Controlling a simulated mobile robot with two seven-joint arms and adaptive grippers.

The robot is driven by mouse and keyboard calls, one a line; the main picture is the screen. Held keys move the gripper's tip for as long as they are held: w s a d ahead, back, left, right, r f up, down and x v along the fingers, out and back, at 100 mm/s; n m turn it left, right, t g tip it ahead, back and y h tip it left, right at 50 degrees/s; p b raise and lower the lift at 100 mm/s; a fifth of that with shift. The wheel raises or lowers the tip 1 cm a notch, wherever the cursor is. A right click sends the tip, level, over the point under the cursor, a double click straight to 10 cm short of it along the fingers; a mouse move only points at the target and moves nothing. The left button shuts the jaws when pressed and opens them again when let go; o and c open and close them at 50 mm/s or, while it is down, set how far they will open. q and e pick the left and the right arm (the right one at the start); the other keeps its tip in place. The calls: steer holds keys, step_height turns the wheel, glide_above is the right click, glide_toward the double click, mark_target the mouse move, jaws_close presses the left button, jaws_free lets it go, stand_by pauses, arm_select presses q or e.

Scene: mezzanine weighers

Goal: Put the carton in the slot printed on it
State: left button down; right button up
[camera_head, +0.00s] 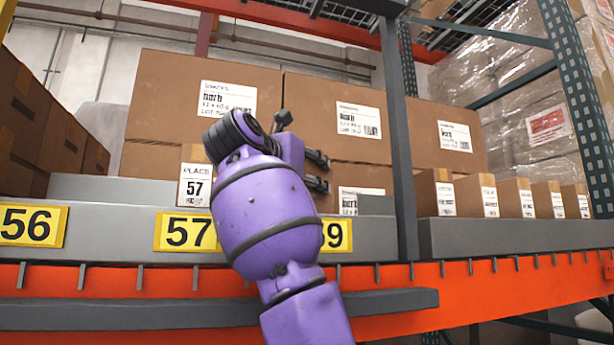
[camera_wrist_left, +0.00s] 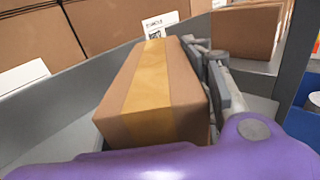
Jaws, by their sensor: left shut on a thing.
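A brown carton (camera_head: 194,183) has a white label reading "PLACE 57" and shows just left of my purple left arm, which hides the rest of it. The left wrist view shows the carton (camera_wrist_left: 165,95) with yellowish tape along its top. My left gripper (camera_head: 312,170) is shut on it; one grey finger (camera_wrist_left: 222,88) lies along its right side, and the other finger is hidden. The yellow 57 plate (camera_head: 180,232) is on the shelf's front edge below the carton, partly covered by my arm. I cannot tell whether the carton touches the shelf. My right gripper is not in view.
Grey slots run along the shelf, with plate 56 (camera_head: 32,225) at left and a plate ending in 9 (camera_head: 338,235) at right. Large boxes (camera_head: 190,95) stand behind. A grey upright (camera_head: 400,140) separates several small cartons (camera_head: 475,195). The orange beam (camera_head: 520,293) runs below.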

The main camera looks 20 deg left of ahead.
arm_select(q)
steer(key=shift+s+r, duration=0.2)
steer(key=shift+s, duration=0.05)
steer(key=shift+f, duration=0.1)
steer(key=c, duration=0.9)
jaws_free()
steer(key=shift+w+f, duration=0.1)
steer(key=shift+f, duration=0.05)
steer(key=shift+r, duration=0.25)
steer(key=s, duration=0.4)
steer(key=s+a, duration=0.1)
steer(key=s, duration=0.3)
steer(key=s+a, duration=0.1)
steer(key=s, duration=0.3)
steer(key=shift+a, duration=0.1)
